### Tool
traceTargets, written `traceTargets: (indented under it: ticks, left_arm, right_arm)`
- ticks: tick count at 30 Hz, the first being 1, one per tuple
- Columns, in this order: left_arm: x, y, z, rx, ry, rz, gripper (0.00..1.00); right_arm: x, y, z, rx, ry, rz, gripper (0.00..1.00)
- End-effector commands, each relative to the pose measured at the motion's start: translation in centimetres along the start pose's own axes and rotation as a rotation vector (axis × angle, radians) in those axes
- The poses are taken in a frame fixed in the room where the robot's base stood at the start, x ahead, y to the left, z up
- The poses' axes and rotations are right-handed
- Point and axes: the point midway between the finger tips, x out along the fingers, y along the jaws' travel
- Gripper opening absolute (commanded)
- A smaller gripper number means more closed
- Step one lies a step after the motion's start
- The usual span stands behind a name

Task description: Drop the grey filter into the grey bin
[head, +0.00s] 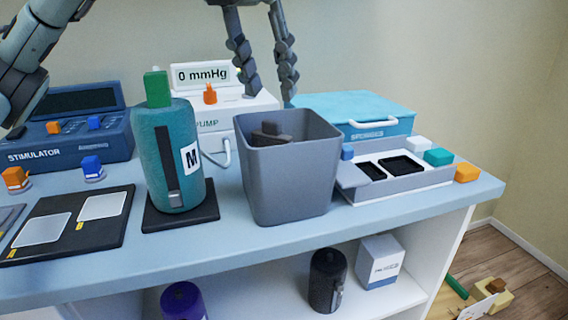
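The grey bin (288,185) stands upright on the light blue tabletop, right of the teal cylinder. A small dark grey piece (268,134), likely the grey filter, shows inside its mouth near the far wall; its lower part is hidden by the bin's front wall. My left gripper (269,96) hangs from the top edge above and behind the bin's mouth in the picture. Its two fingers point down, are spread apart and hold nothing. My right gripper is not in view.
The teal cylinder (172,150) with a green top stands left of the bin. A grey tray (405,178) with dark slots and small coloured blocks sits right of it. The pump unit (228,122) and a teal case (350,112) stand behind. The stimulator (75,140) is at left.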

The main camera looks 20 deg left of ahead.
Motion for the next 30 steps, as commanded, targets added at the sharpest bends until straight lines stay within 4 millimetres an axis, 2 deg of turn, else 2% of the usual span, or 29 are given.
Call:
traceTargets:
  ticks: [2,10,14,17,24,30]
  left_arm:
    - [0.0,0.0,0.0,0.0,0.0,0.0,0.47]
    - [0.0,0.0,0.0,0.0,0.0,0.0,0.47]
    - [-0.9,0.0,0.1,0.0,-0.003,0.0,0.47]
    - [-2.4,0.0,0.1,-0.001,-0.004,0.001,0.47]
    - [-7.5,0.0,0.1,-0.002,-0.006,0.002,0.47]
    - [-10.7,0.0,0.1,-0.002,-0.003,0.002,0.47]
  right_arm:
    - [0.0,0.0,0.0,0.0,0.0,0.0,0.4]
    - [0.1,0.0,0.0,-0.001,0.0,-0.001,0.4]
    - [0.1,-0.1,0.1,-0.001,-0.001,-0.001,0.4]
    - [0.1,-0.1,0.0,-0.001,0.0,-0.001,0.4]
    - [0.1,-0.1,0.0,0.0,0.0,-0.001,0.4]
    - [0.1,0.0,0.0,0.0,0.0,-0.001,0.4]
